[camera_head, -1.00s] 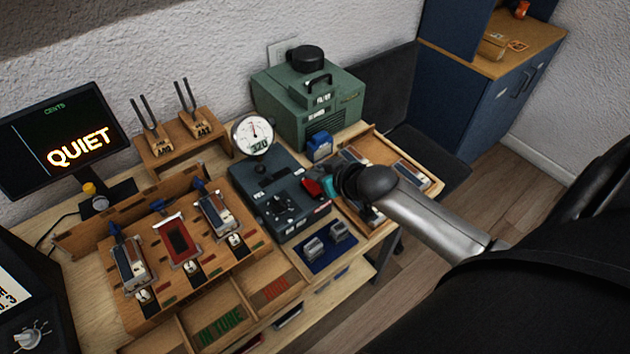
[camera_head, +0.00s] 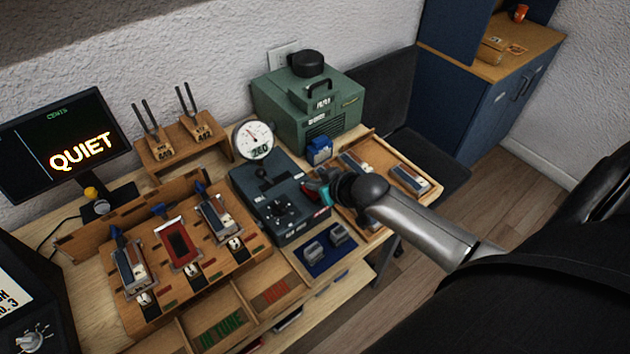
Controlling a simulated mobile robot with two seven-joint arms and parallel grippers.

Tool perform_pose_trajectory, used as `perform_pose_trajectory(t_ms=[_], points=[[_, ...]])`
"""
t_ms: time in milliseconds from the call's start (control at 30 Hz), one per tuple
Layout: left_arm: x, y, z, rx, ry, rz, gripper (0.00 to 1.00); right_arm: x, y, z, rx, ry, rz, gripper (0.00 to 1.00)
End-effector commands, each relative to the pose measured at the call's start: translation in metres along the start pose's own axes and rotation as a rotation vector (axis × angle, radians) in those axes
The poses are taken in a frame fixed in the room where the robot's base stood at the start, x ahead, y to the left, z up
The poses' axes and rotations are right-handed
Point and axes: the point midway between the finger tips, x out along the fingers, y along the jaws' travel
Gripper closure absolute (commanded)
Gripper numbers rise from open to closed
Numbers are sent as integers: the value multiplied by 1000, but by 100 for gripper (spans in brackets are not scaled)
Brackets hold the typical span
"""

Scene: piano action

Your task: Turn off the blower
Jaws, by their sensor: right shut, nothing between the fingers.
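The green blower box (camera_head: 300,125) stands at the back against the wall, with a black round cap (camera_head: 305,63) and a handle on top. In front of it is a dark blue-grey control box (camera_head: 262,188) with knobs and a round dial gauge (camera_head: 254,139) that reads about 240. My right gripper (camera_head: 313,191) is shut at the right edge of the control box. A small red part shows at its fingertips; the gripper hides most of it, and I cannot tell whether they touch. My left gripper is not in view.
A screen (camera_head: 62,143) at the left reads "QUIET". A wooden fixture (camera_head: 190,280) with several reed blocks stands in front. Tuning forks stand on a wooden rack (camera_head: 185,150). A blue block (camera_head: 319,149) and a wooden tray (camera_head: 383,150) lie near my right arm.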

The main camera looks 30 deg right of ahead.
Motion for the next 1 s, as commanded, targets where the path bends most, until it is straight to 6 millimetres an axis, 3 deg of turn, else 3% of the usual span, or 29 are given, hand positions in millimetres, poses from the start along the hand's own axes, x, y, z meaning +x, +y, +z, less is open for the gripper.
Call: perform_pose_trajectory(t_ms=[567, 1000], points=[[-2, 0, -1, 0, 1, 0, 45, 9, 0, -13, 0, 0, 0, 100], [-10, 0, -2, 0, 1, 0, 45, 5, 0, -20, 0, 1, 0, 100]])
